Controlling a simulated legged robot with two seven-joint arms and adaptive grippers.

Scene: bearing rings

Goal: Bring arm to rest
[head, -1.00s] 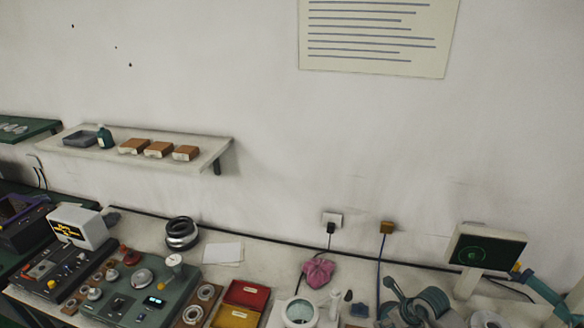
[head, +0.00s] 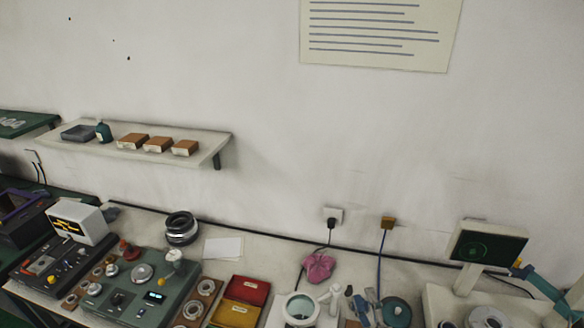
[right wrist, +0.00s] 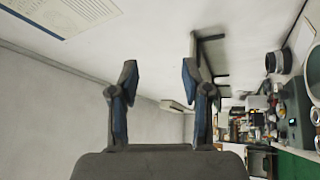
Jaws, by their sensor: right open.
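My right gripper (head: 368,303) is low in the head view, at the bottom edge right of centre, over the front part of the bench. In the right wrist view the right gripper (right wrist: 158,85) has its two blue-padded fingers spread wide apart with nothing between them. Behind the fingers are only the pale wall and, farther off, the room. My left gripper is not in view.
A pink cloth (head: 319,267), a white round dish (head: 299,308) and a screen on a stand (head: 487,245) are near the right gripper. Stacked dark rings (head: 181,229), a red bin (head: 247,290) and a green control box (head: 150,290) stand farther left.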

